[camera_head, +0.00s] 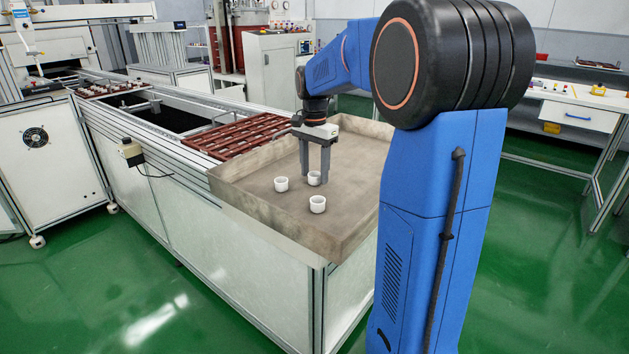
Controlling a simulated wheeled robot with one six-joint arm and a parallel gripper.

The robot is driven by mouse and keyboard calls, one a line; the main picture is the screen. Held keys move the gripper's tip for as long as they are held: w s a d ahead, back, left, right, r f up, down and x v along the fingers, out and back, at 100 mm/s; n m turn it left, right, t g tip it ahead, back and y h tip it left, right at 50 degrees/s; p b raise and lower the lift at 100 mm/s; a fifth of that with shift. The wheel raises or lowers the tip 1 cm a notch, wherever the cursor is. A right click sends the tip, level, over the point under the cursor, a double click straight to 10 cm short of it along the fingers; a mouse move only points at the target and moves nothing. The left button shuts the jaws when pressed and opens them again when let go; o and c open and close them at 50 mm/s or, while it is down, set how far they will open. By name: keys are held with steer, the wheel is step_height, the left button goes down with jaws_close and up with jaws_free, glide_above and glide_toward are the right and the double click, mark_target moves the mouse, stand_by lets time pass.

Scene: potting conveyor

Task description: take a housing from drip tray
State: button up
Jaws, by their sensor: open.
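In the head view the drip tray (345,228) is a shallow grey-brown metal tray on the near end of the conveyor frame. Three small white cup-shaped housings stand upright in it: one at the left (281,184), one nearer the front (318,204), and one behind it (314,178). My gripper (317,174) points down over the tray with its two grey fingers apart. The rear housing shows between or just in front of the fingertips. I cannot tell whether the fingers touch it. The other two housings stand clear of the fingers.
A reddish-brown slotted rack (236,136) lies on the conveyor just behind the tray. A similar rack with white parts (100,88) is farther up the line. The tray has raised walls. A small control box (130,151) is fixed to the conveyor's side. Green floor is open at the left.

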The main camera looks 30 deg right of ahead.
steer(key=shift+c, duration=0.3)
steer(key=c, duration=1)
steer(key=shift+c, duration=0.2)
